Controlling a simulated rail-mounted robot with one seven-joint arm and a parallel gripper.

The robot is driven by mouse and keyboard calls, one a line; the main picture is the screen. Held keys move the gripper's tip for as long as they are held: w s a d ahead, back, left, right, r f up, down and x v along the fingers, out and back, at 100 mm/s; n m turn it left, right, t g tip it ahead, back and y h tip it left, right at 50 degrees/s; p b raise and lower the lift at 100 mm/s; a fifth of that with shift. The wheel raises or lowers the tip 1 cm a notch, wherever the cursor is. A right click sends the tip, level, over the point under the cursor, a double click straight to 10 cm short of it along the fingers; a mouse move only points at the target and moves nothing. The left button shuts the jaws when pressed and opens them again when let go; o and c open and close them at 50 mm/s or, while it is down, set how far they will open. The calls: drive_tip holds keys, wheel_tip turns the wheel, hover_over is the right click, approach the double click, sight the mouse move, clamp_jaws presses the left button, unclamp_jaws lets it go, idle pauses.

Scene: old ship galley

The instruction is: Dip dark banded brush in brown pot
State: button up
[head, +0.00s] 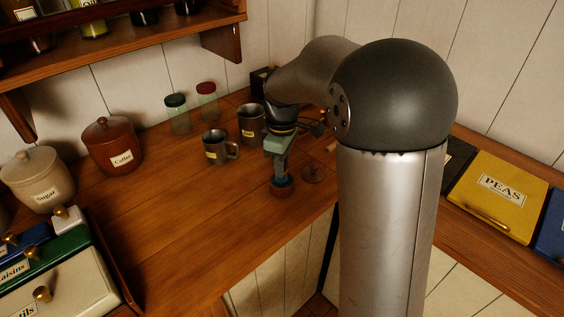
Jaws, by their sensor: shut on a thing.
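My gripper (281,161) points straight down over the wooden counter, near its front edge. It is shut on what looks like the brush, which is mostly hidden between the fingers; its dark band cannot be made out.
Two labelled metal mugs (215,148) (251,124) stand behind to the left, with two lidded jars (177,114) (207,102) farther back. The counter (190,215) left of the pot is clear.

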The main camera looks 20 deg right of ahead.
drive_tip(key=shift+r+p, duration=2.2)
drive_tip(key=shift+r, duration=1)
